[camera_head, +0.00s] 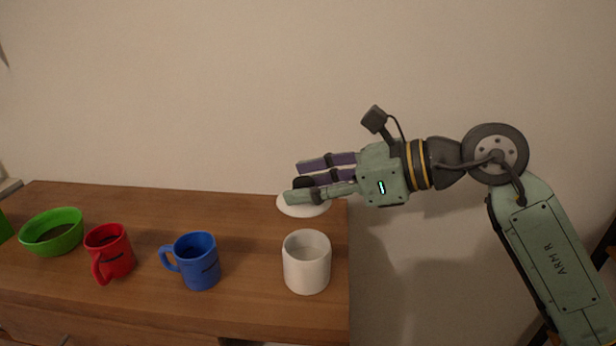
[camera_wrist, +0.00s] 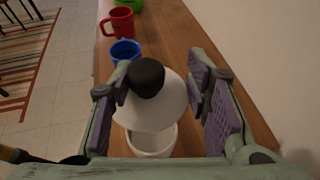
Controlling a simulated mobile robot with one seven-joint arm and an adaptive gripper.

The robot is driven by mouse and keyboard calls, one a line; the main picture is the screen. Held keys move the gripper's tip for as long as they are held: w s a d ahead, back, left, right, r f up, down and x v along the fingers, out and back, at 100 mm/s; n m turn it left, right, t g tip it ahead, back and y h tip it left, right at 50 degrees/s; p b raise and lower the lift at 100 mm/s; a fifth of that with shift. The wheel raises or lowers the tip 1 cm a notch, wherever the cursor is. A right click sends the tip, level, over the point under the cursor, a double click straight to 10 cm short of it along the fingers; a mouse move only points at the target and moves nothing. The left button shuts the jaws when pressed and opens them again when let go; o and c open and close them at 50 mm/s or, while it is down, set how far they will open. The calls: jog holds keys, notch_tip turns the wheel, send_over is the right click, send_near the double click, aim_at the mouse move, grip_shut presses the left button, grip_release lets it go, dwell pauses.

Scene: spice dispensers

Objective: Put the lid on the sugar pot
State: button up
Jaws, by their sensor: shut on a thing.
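The sugar pot (camera_head: 306,266) is a plain white, open-topped cylinder standing upright near the right end of the wooden table. The lid (camera_head: 303,207) is a white disc with a black knob (camera_head: 303,183). My gripper (camera_head: 303,180) is shut on the lid at its knob, with the disc below the fingers. In the head view the lid appears behind and above the pot, apart from it. In the wrist view the lid (camera_wrist: 152,108) covers part of the pot's opening (camera_wrist: 150,143), and the knob sits against the left finger pad. The fingers partly hide the knob in the head view.
A blue mug (camera_head: 197,262) stands left of the pot, then a red mug (camera_head: 110,253) and a green bowl (camera_head: 52,233). The table's (camera_head: 250,318) right edge lies close beside the pot. A bare wall rises behind the table.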

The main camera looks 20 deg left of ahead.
aim_at(309, 213)
notch_tip(309, 213, down, 5)
jog(key=shift+f+b, duration=0.1)
jog(key=shift+b, duration=1.1)
jog(key=shift+f+b, duration=0.9)
jog(key=shift+b, duration=0.2)
jog(key=shift+d+b, duration=0.2)
jog(key=shift+b, duration=0.15)
jog(key=shift+f+b, duration=0.5)
jog(key=shift+b, duration=0.7)
dwell(0.5)
jog(key=o, duration=1.2)
